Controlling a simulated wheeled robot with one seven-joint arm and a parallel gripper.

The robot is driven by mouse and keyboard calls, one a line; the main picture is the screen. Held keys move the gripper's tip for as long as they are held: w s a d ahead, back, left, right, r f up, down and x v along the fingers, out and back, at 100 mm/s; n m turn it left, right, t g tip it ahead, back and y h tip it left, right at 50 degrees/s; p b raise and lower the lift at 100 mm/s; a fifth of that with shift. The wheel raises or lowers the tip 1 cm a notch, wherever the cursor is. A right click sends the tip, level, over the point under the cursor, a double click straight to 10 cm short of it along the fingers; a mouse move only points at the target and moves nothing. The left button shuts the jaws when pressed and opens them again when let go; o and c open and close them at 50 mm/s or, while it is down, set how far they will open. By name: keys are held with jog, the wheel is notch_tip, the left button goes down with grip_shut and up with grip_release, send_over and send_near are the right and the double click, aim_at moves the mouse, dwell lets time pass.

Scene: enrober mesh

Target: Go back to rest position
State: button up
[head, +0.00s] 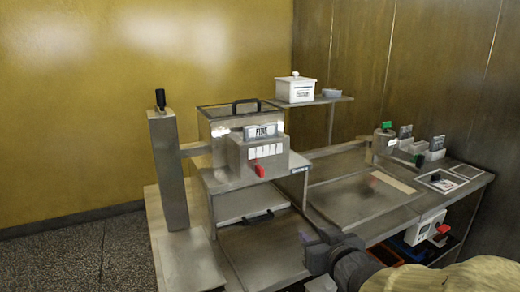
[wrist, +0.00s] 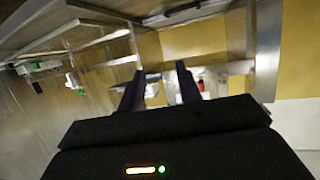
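My gripper (head: 313,238) shows at the lower middle of the head view, in front of the steel bench's flat tray area. My arm reaches in from the lower right. In the wrist view the two dark fingers of my gripper (wrist: 161,86) stand apart. Nothing is held between them; the yellow wall and blurred steel fittings show behind the gap.
A steel machine with a "FINE" sign (head: 262,131) and red lever (head: 258,169) stands left of my gripper. A steel post (head: 169,170) rises further left. A shelf holds a white lidded box (head: 296,89). Small containers (head: 425,150) crowd the right. Grey floor (head: 70,248) is clear.

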jog(key=s+d+f+m+g+h, duration=0.1)
jog(key=s+f+g+h, duration=0.1)
jog(key=s+f+g, duration=0.55)
jog(key=s+d+f+m+g+h, duration=0.1)
jog(key=s+f+g, duration=0.25)
jog(key=f, duration=0.65)
jog(key=w+p+v, duration=0.2)
jog(key=p+v, duration=0.8)
jog(key=w+r+p+v, duration=0.1)
jog(key=w+p+v, duration=0.2)
jog(key=p+v, duration=0.8)
jog(key=shift+s, duration=0.15)
jog(key=shift+a, duration=0.1)
dwell(1.1)
